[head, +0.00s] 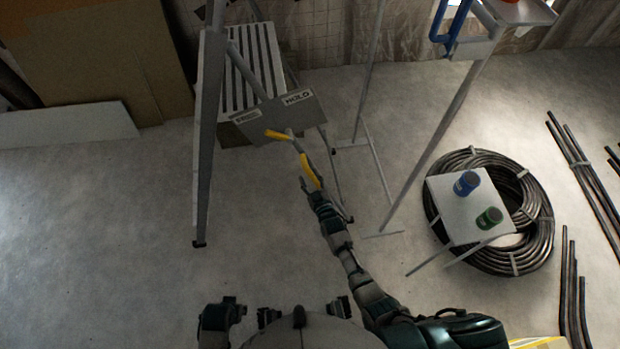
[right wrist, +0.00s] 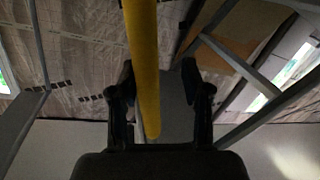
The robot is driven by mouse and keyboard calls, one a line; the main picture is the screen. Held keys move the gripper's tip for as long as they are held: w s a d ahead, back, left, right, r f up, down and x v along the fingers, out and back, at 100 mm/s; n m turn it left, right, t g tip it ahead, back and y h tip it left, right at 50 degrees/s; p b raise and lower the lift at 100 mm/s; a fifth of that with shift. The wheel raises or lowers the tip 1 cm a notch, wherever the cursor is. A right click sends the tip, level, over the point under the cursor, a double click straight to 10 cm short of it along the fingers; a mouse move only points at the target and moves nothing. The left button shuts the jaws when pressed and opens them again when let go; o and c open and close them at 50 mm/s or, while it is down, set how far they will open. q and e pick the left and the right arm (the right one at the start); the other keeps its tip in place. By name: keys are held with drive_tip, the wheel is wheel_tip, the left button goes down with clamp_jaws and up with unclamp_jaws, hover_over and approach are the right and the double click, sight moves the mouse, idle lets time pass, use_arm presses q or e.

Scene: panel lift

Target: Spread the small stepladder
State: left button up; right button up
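A grey metal frame that looks like the stepladder stands upright at the upper left, with a long rail (head: 207,140) ending in a black foot. It carries a grey plate (head: 292,117) marked FREE and HOLD. A yellow bar (head: 309,171) slopes down from near the plate. My right gripper (head: 311,187) is at the bar's lower end. In the right wrist view the yellow bar (right wrist: 144,65) runs between the spread fingers of my right gripper (right wrist: 160,85), nearer the left finger, with a gap to the right finger. I cannot tell if it touches. My left gripper is not visible.
A slatted object (head: 255,55) stands behind the plate. To the right are thin metal legs, a coil of black hose (head: 540,235), and a small white platform (head: 455,220) with a blue can (head: 466,183) and a green can (head: 489,218). Pipes lie far right. Floor at left is clear.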

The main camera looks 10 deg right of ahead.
drive_tip(key=shift+d, duration=0.2)
drive_tip(key=shift+s, duration=0.4)
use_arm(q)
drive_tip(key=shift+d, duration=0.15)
use_arm(e)
drive_tip(key=f+v, duration=0.1)
drive_tip(key=v, duration=1)
drive_tip(key=shift+d+r, duration=0.2)
drive_tip(key=shift+r, duration=0.25)
drive_tip(key=shift+a, duration=0.2)
